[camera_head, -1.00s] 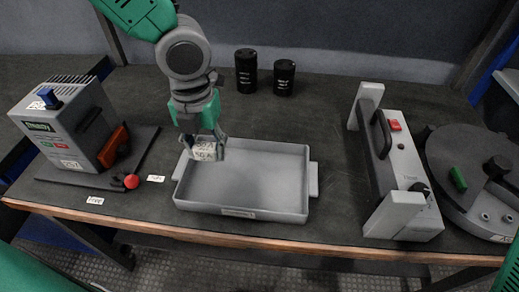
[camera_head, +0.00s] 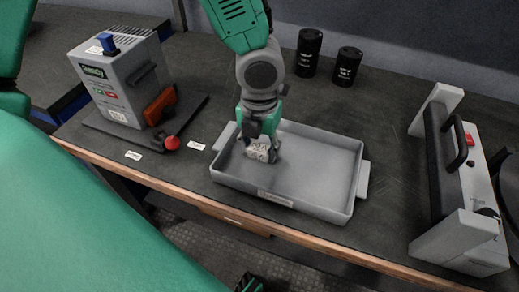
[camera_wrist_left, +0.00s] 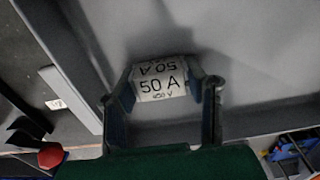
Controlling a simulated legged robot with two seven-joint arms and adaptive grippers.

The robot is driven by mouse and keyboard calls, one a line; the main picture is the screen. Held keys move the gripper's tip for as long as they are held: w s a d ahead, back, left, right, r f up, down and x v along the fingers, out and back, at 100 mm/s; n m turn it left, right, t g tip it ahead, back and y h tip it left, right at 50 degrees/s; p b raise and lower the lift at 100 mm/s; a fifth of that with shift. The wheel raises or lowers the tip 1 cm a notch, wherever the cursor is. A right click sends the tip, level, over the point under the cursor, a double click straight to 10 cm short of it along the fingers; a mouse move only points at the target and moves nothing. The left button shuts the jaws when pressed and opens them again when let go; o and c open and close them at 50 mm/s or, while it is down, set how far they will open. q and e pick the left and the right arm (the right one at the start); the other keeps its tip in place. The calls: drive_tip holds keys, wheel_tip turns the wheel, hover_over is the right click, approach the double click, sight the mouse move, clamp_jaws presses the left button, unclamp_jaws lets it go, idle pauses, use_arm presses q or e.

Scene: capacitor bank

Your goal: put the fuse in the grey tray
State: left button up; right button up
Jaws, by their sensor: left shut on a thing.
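The fuse (camera_head: 260,151) is a small white block with dark print. It is between the fingers of my left gripper (camera_head: 262,147), over the left part of the grey tray (camera_head: 341,212). I cannot tell whether the fuse touches the floor.
A grey box with a blue switch (camera_head: 125,80) and a red knob (camera_head: 172,142) stands left of the tray. Two black cans (camera_head: 308,52) (camera_head: 346,66) stand behind. A grey unit with a black handle (camera_head: 457,147) is at right. The wooden table edge (camera_head: 315,240) runs in front.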

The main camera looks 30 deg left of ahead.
sight(265, 149)
use_arm(q)
drive_tip(key=shift+d+r, duration=0.1)
drive_tip(key=shift+d, duration=0.85)
drive_tip(key=o, duration=1.2)
drive_tip(key=shift+d, duration=0.1)
drive_tip(key=shift+c, duration=0.2)
drive_tip(key=shift+o, duration=0.8)
drive_tip(key=shift+a+f, duration=0.25)
drive_tip(key=shift+a, duration=0.65)
drive_tip(key=shift+d+r, duration=0.15)
drive_tip(key=shift+d, duration=0.5)
drive_tip(key=shift+a+r, duration=0.1)
drive_tip(key=shift+r, duration=0.1)
wheel_tip(265, 149, up, 12)
drive_tip(key=p, duration=0.5)
drive_tip(key=shift+a, duration=0.15)
use_arm(e)
drive_tip(key=r, duration=0.2)
drive_tip(key=d+r, duration=0.1)
drive_tip(key=r, duration=0.1)
drive_tip(key=shift+r, duration=0.25)
use_arm(q)
drive_tip(key=shift+a+f, duration=0.1)
drive_tip(key=shift+f, duration=0.05)
use_arm(e)
drive_tip(key=shift+a, duration=0.1)
drive_tip(key=shift+s, duration=0.1)
